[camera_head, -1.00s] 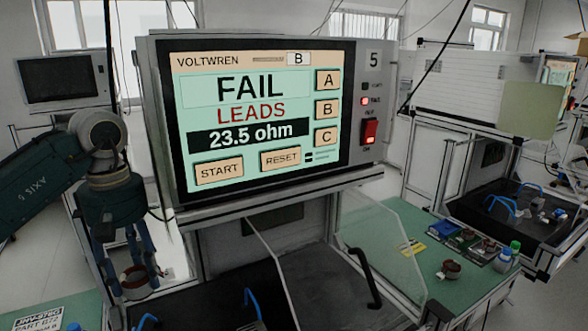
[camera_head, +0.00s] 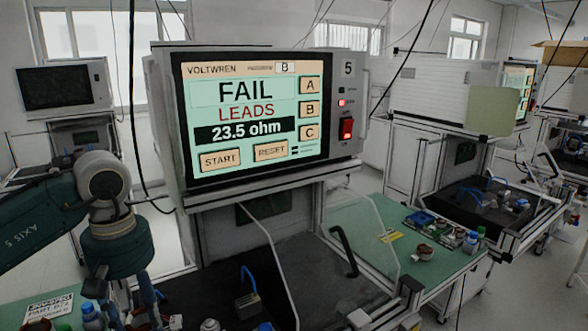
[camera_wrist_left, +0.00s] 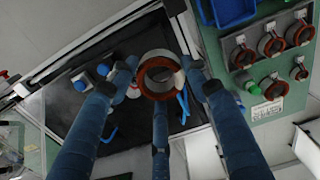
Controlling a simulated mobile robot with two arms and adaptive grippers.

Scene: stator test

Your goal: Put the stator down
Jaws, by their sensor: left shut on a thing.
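My left gripper (camera_head: 130,312) hangs at the bottom left of the head view, its fingertips near the picture's lower edge. In the left wrist view, the blue fingers of the left gripper (camera_wrist_left: 160,80) are shut on the stator (camera_wrist_left: 148,91), a ring with copper-brown windings. The stator is held above the black test bed (camera_wrist_left: 65,112), beside blue-capped parts; its height over the bed is hard to tell. The tester screen (camera_head: 252,110) reads FAIL, LEADS, 23.5 ohm, with a red light lit. My right gripper is not in view.
In the wrist view, several other stators (camera_wrist_left: 271,42) sit in rows on a green surface at right, near a blue bin (camera_wrist_left: 232,10). In the head view, a clear guard (camera_head: 372,240) stands beside the bed, and a black handle (camera_head: 343,250) rises from it.

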